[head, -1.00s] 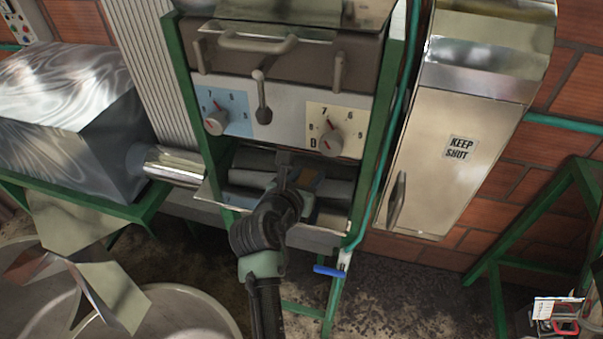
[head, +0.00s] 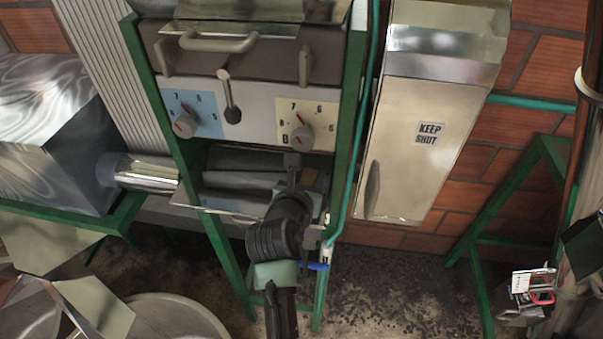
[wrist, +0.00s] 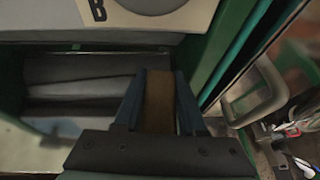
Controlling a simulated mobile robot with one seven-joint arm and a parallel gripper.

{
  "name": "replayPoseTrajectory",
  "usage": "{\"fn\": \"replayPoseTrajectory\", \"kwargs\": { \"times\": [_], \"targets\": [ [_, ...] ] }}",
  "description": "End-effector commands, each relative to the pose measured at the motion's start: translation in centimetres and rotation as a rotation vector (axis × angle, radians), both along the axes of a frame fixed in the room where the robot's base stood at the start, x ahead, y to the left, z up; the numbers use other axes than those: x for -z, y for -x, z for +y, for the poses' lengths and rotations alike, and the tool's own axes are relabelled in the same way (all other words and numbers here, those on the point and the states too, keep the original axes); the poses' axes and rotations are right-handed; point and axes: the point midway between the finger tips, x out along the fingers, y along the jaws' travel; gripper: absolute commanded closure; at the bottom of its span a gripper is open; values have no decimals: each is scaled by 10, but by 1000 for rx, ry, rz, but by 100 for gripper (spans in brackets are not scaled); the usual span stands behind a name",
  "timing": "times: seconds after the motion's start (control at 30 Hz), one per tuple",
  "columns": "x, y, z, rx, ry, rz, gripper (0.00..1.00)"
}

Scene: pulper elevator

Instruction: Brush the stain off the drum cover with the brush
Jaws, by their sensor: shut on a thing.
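My gripper (head: 294,182) is at the open bay under the dial panel, pointing into the machine. In the wrist view, its two blue-grey fingers (wrist: 159,105) are shut on a brown block (wrist: 159,92), which looks like part of the brush. No bristles show. A brown panel with a bar handle (head: 265,62) sits above the dials and may be the drum cover. A shiny curved metal top (head: 250,9) is above it, cut off by the picture's edge. I cannot make out a stain on either. Grey rollers or plates (head: 238,182) lie inside the bay, left of my gripper.
Green posts (head: 347,130) flank the bay. A lever (head: 231,100) and two dials (head: 297,134) stick out above it. A "KEEP SHUT" metal cabinet (head: 425,140) stands to the right. A blue valve handle (head: 317,266) is low beside my arm.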

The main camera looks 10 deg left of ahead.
Motion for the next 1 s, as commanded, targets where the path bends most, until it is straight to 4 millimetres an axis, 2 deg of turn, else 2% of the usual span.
{"fn": "replayPoseTrajectory", "kwargs": {
  "times": [0.17,0.43,0.67,1.0],
  "targets": [
    [1,0,5,-2,1,2,100],
    [1,-1,25,-3,1,2,100],
    [1,-1,32,-2,0,1,100],
    [2,-2,56,-4,0,2,100]
  ]
}}
